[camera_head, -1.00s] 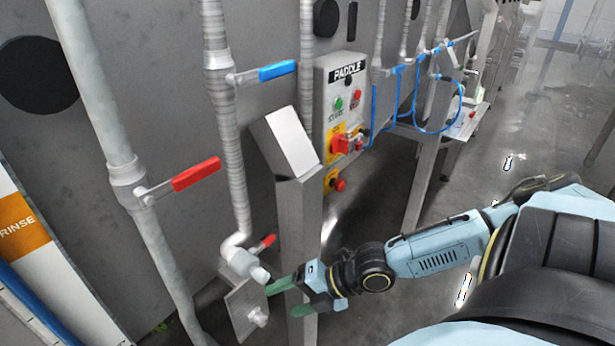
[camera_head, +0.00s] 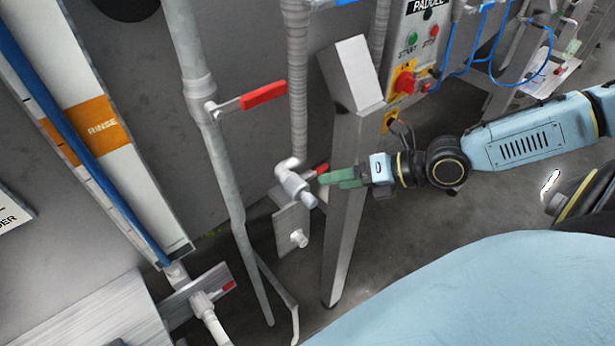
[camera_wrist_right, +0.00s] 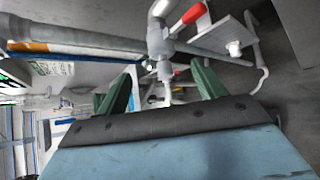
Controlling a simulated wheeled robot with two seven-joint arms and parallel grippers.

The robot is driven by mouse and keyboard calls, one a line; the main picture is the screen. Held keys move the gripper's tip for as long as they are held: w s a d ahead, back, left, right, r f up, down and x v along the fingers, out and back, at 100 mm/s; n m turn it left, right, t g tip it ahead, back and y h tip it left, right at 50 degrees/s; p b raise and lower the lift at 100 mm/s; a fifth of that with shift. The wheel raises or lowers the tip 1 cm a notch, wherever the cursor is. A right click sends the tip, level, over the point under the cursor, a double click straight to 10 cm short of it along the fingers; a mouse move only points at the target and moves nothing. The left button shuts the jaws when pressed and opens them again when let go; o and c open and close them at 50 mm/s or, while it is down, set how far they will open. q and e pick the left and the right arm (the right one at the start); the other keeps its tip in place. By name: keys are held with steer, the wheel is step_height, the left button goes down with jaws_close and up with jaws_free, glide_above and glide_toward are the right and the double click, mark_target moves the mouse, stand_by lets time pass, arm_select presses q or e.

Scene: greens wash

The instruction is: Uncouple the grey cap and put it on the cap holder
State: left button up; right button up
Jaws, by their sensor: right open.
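The grey cap (camera_head: 308,199) is on the lower end of the pale pipe outlet (camera_head: 291,182), which has a red-handled valve behind it. The cap holder looks to be the metal plate (camera_head: 286,222) with a short round peg (camera_head: 298,238), just below. The peg looks bare. My right gripper (camera_head: 326,179) is open, its green fingers just right of the cap and pointing at the outlet. In the right wrist view the cap (camera_wrist_right: 164,72) shows between the spread fingers, apparently beyond their tips. The plate's peg (camera_wrist_right: 233,48) is to the right there. My left gripper is not in view.
A vertical pipe (camera_head: 215,150) with a red lever (camera_head: 263,95) runs left of the outlet. The paddle control box (camera_head: 410,50) is at upper right. Some floor is open on the right.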

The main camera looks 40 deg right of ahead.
mark_target(307, 187)
steer(key=b+x, duration=0.4)
steer(key=x, duration=0.4)
steer(key=shift+d, duration=0.1)
steer(key=shift+b+x, duration=0.3)
steer(key=shift+x, duration=0.85)
steer(key=shift+c, duration=0.4)
steer(key=c, duration=1.1)
